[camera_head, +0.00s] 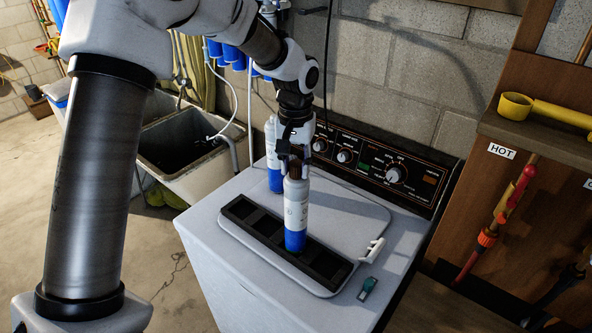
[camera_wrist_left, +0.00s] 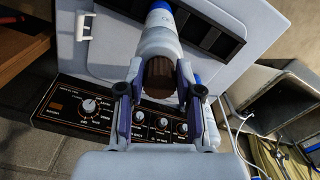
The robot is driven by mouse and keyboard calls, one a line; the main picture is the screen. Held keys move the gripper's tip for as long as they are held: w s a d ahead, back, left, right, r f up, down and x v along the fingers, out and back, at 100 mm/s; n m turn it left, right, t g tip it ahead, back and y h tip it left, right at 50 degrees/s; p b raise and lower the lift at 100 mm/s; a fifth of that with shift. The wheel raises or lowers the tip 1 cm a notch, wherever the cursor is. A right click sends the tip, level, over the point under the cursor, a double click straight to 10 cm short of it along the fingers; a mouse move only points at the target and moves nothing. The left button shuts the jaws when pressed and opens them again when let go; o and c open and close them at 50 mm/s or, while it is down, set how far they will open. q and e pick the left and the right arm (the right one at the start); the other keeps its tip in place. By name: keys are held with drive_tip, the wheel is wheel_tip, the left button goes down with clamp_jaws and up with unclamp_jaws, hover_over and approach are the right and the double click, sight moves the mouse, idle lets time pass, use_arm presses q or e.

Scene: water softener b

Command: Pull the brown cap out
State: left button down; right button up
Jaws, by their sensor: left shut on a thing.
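The brown cap (camera_wrist_left: 160,78) sits on the top end of a white and blue bottle (camera_head: 296,210). The bottle stands upright in a slot of the black rack (camera_head: 326,267) on the washer lid. My left gripper (camera_head: 292,158) is above the bottle and shut on the brown cap, with one finger on each side of it. In the left wrist view my left gripper (camera_wrist_left: 160,90) shows the cap between its fingertips and the bottle (camera_wrist_left: 165,38) beyond it. I cannot see a gap between cap and bottle. My right gripper is not in view.
A second white and blue bottle (camera_head: 274,178) stands behind on the washer (camera_head: 395,225). A small teal object (camera_head: 367,287) and a white part (camera_head: 372,251) lie at the right. The control panel (camera_head: 385,168) rises at the back. A sink (camera_head: 190,165) is at the left.

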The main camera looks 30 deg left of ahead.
sight(296, 164)
use_arm(q)
drive_tip(key=shift+w+a+r, duration=0.1)
drive_tip(key=shift+a+r, duration=0.05)
drive_tip(key=shift+a, duration=0.05)
drive_tip(key=shift+w+r, duration=0.2)
drive_tip(key=shift+s+d+r+p, duration=0.15)
drive_tip(key=shift+r+p, duration=0.3)
drive_tip(key=shift+r, duration=2.35)
